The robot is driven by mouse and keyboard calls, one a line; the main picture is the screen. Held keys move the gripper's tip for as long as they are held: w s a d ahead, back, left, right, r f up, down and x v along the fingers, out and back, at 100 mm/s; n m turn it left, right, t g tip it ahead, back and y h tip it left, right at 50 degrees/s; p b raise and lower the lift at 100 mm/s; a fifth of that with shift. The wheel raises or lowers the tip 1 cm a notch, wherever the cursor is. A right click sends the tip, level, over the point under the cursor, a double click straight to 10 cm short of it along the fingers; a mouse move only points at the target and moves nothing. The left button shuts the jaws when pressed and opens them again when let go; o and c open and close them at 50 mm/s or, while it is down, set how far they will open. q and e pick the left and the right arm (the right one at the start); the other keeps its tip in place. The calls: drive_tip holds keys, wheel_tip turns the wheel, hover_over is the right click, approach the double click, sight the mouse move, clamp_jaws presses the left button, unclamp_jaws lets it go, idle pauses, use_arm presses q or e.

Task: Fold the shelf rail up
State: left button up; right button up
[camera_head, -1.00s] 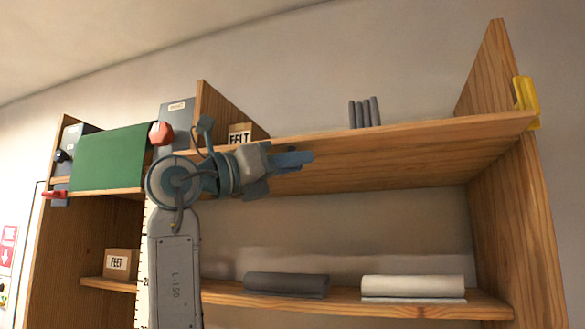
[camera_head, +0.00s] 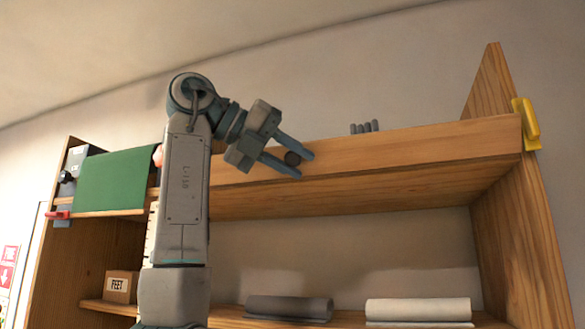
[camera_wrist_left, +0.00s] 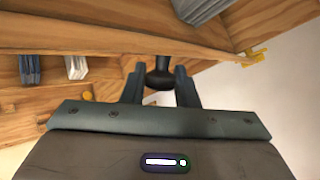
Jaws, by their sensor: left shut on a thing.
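The shelf rail (camera_head: 400,148) is a long wooden board along the front edge of the upper shelf. It appears to stand up, its face toward me, hiding the lower part of the grey rods behind it. My left gripper (camera_head: 294,162) is at the rail's left part, its fingers shut on a dark round knob (camera_head: 292,158). In the left wrist view the knob (camera_wrist_left: 160,79) sits between the two fingertips. A yellow catch (camera_head: 527,124) is on the right upright at the rail's right end; whether it holds the rail I cannot tell. My right gripper is not in view.
Several grey rods (camera_head: 365,127) stand behind the rail. A green cloth (camera_head: 115,180) hangs at the left, above a red clip (camera_head: 57,215). A dark roll (camera_head: 289,308), a white roll (camera_head: 418,309) and a FEET box (camera_head: 120,287) are on the lower shelf. Air before the rail's right half is clear.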

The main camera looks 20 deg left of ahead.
use_arm(q)
drive_tip(key=shift+r+n+g+b, duration=0.4)
drive_tip(key=shift+g+b, duration=0.3)
drive_tip(key=shift+b, duration=0.4)
drive_tip(key=shift+w+r+g+y, duration=0.2)
drive_tip(key=shift+r+g+y, duration=0.1)
drive_tip(key=shift+w+r+n+g, duration=0.15)
drive_tip(key=shift+r+n+g, duration=0.15)
drive_tip(key=shift+n+g, duration=0.2)
drive_tip(key=shift+w+r+g+p, duration=0.15)
drive_tip(key=shift+g+p, duration=0.15)
drive_tip(key=shift+p, duration=0.15)
drive_tip(key=shift+w+n+g+y+p, duration=0.1)
drive_tip(key=shift+n+g+y+p, duration=0.2)
drive_tip(key=shift+g+p, duration=0.15)
drive_tip(key=shift+w, duration=0.1)
